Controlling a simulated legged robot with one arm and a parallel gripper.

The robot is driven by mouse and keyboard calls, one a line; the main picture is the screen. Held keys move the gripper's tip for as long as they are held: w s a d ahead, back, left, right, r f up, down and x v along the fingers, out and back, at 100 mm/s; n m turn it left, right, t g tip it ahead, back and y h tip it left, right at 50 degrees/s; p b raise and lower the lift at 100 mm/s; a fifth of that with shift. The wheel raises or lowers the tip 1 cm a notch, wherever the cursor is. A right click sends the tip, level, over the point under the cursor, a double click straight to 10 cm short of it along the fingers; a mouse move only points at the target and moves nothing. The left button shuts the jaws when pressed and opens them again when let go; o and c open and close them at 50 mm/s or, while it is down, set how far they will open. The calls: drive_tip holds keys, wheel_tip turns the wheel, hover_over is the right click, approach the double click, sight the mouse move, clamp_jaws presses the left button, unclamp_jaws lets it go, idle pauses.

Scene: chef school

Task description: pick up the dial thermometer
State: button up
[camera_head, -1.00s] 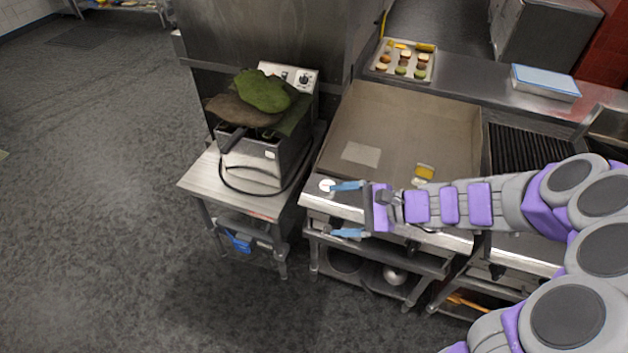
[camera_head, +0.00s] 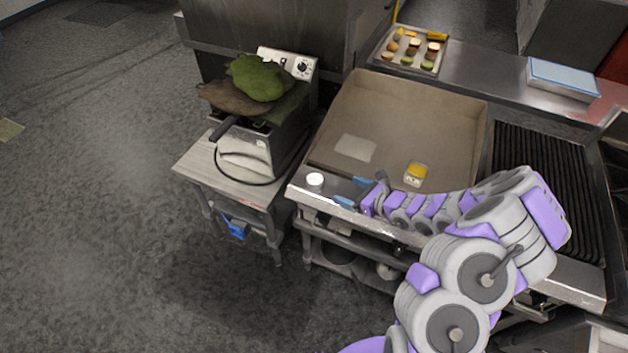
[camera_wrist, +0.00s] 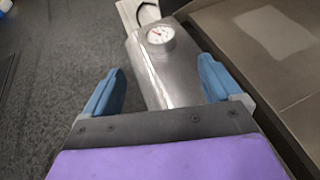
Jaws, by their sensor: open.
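The dial thermometer (camera_head: 315,179) is a small round disc with a white face and stands on the steel front ledge of the griddle, near its left corner. In the wrist view the dial thermometer (camera_wrist: 160,36) shows its white dial and metal rim, beyond the fingertips and between their lines. My gripper (camera_head: 352,191) is open and empty, to the right of the thermometer and apart from it. Its two blue fingers also show in the wrist view, with the open gripper (camera_wrist: 160,82) over the ledge.
The griddle (camera_head: 440,120) has raised walls behind the ledge; a yellow-topped container (camera_head: 416,174) sits on it. A fryer (camera_head: 262,150) with green and brown cloths stands on a low table (camera_head: 225,180) to the left. A food tray (camera_head: 410,52) is at the back.

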drive_tip(key=b, duration=0.1)
approach(319, 181)
drive_tip(key=x, duration=0.5)
drive_tip(key=shift+w+d, duration=0.1)
drive_tip(key=shift+w, duration=0.05)
drive_tip(key=b+x, duration=0.1)
drive_tip(key=x, duration=0.4)
drive_tip(key=shift+a+f, duration=0.1)
drive_tip(key=shift+a, duration=0.3)
drive_tip(key=shift+d, duration=0.1)
drive_tip(key=c, duration=1.2)
